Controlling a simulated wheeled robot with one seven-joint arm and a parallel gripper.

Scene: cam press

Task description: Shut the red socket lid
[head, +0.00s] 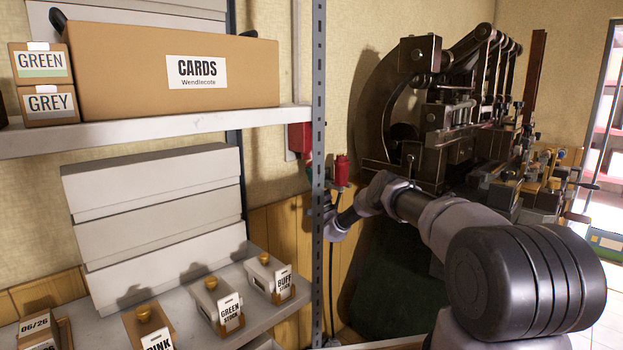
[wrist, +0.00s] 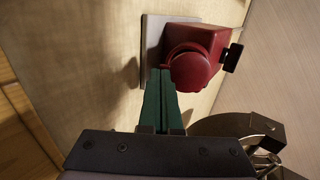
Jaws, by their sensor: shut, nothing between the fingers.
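The red socket (wrist: 212,43) is fixed to a pale plate on the wall in the wrist view. Its round red lid (wrist: 188,72) is on the side towards my gripper; I cannot tell how far it stands open. My gripper (wrist: 160,73) has green fingers, shut together and empty. Their tips are at the left edge of the lid, touching or very close. In the head view the red socket (head: 298,138) is partly hidden behind the shelf post, and my gripper is mostly hidden there too.
A grey slotted shelf post (head: 318,110) stands in front of the socket. A red cylindrical plug-like part (head: 341,170) is right of it. A large dark press (head: 440,120) stands at the right. Shelves with boxes (head: 180,75) fill the left. A black knob (wrist: 232,57) sticks out beside the socket.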

